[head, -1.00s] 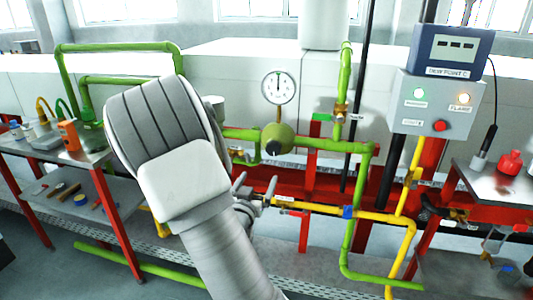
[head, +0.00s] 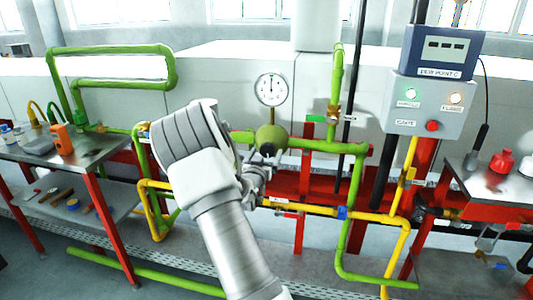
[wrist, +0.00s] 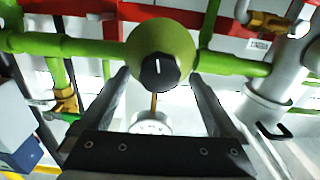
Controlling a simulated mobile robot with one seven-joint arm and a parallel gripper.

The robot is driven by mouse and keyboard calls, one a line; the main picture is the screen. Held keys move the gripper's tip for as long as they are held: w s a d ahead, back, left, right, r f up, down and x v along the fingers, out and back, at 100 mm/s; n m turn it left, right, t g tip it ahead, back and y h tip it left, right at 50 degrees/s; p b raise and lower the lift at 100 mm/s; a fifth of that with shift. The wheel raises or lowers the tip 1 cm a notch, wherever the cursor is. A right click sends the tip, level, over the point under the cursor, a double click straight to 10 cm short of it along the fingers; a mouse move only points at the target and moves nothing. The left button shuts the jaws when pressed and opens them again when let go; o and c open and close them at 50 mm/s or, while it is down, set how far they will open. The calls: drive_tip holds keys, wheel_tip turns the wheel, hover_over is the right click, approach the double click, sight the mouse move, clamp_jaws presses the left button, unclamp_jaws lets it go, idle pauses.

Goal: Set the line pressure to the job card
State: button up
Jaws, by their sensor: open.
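The round olive-green regulator (head: 271,138) sits in the green pipe line, below a white dial gauge (head: 271,89) whose dark needle points about straight up. In the wrist view the regulator's black knob (wrist: 159,73) faces me, with a white mark upright on it. My gripper (wrist: 160,84) is open, its two fingers spread left and right of the knob, with visible gaps on both sides. In the head view my gripper (head: 262,165) is just below and in front of the regulator, partly hidden by my wrist. The gauge (wrist: 151,123) is cut off by my gripper in the wrist view. I cannot make out a job card.
A grey control box (head: 425,108) with lights and a red button hangs at right under a dew point display (head: 443,52). A yellow pipe (head: 300,208) runs below the regulator. Cluttered benches stand left (head: 110,143) and right (head: 470,180).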

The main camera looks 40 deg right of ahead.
drive_tip(key=shift+w+d, duration=0.4)
drive_tip(key=shift+d, duration=0.05)
drive_tip(key=c, duration=1.4)
drive_tip(key=shift+f+n+b, duration=0.15)
drive_tip(key=shift+n+b, duration=0.65)
drive_tip(key=shift+n, duration=0.2)
drive_tip(key=shift+n+b, duration=0.4)
drive_tip(key=shift+n, duration=1.1)
drive_tip(key=o, duration=1.4)
drive_tip(key=shift+a, duration=0.1)
